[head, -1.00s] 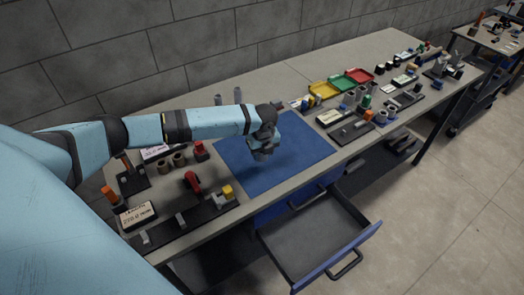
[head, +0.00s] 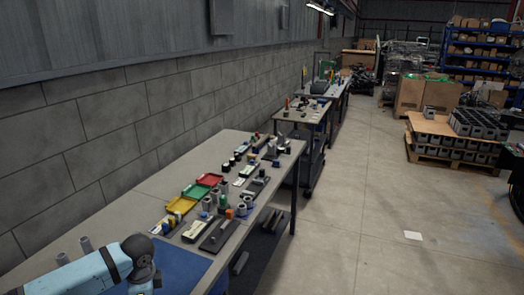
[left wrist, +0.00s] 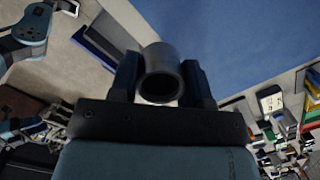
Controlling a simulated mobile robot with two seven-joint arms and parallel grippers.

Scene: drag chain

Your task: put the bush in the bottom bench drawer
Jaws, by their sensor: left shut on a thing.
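The bush (left wrist: 161,58) is a grey hollow cylinder in the left wrist view. My left gripper (left wrist: 160,76) is shut on it, one dark finger on each side, with its open end facing the camera. In the head view my left arm (head: 85,275) comes in at the lower left, over the blue mat (head: 180,268); the fingers and bush are cut off there. The bench drawer is outside the head view. A blue-edged grey shape (left wrist: 98,45) in the left wrist view may be part of it; I cannot tell.
On the bench stand yellow (head: 181,204), green (head: 195,191) and red (head: 210,180) trays with several small parts around them. A second bench (head: 300,112) stands farther back. Open floor (head: 350,220) lies to the right, with a loaded pallet (head: 455,140) beyond.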

